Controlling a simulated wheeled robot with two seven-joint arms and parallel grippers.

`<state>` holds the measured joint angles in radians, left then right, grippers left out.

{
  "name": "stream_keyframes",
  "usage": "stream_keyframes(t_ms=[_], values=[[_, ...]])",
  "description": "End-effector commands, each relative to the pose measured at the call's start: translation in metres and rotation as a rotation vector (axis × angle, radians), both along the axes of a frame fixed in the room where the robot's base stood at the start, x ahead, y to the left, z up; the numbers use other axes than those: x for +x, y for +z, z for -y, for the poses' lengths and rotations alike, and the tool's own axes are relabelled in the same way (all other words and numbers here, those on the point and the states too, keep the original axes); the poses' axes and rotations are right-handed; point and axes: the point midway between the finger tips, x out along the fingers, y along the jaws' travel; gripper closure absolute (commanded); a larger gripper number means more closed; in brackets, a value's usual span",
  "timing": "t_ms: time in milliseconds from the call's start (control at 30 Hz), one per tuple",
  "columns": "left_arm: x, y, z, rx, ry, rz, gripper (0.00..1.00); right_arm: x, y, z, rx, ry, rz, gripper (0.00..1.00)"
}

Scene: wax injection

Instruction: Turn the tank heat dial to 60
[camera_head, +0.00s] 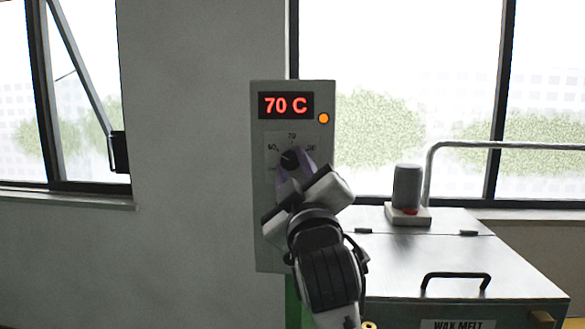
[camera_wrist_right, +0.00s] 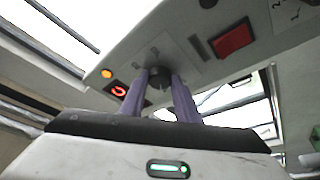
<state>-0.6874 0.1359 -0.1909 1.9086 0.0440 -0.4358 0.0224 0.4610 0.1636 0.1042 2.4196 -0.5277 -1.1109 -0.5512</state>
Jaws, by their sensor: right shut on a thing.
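The tank heat dial (camera_head: 290,159) is a dark round knob on a grey control box (camera_head: 262,215). Marks reading 60, 70 and what looks like 80 surround it; its pointer appears turned to the left, toward the 60 mark. The red display (camera_head: 286,105) above reads 70 C. My right gripper (camera_head: 296,170) is at the dial from below, its purple fingers shut on the knob. The right wrist view shows the fingers on either side of the dial (camera_wrist_right: 158,84). My left gripper is not in view.
An orange lamp (camera_head: 323,118) is lit beside the display. To the right stands a metal tank (camera_head: 400,255) labelled WAX MELT, with a black handle (camera_head: 456,280) and a grey cylinder (camera_head: 407,186) on top. The wall left of the box is bare.

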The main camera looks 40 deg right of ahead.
Motion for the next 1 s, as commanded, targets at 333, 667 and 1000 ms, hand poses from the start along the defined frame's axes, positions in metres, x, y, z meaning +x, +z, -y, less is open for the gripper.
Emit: stream_keyframes(t_ms=[333, 667, 1000], values=[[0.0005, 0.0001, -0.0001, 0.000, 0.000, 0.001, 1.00, 0.0003, -0.0018, 0.0003, -0.010, -0.001, -0.022, 0.93], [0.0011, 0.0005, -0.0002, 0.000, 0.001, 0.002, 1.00, 0.0003, -0.0016, 0.0004, -0.009, 0.000, -0.019, 0.52], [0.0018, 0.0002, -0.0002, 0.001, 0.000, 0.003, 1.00, -0.0011, -0.0023, -0.0026, -0.010, 0.001, -0.017, 0.52]])
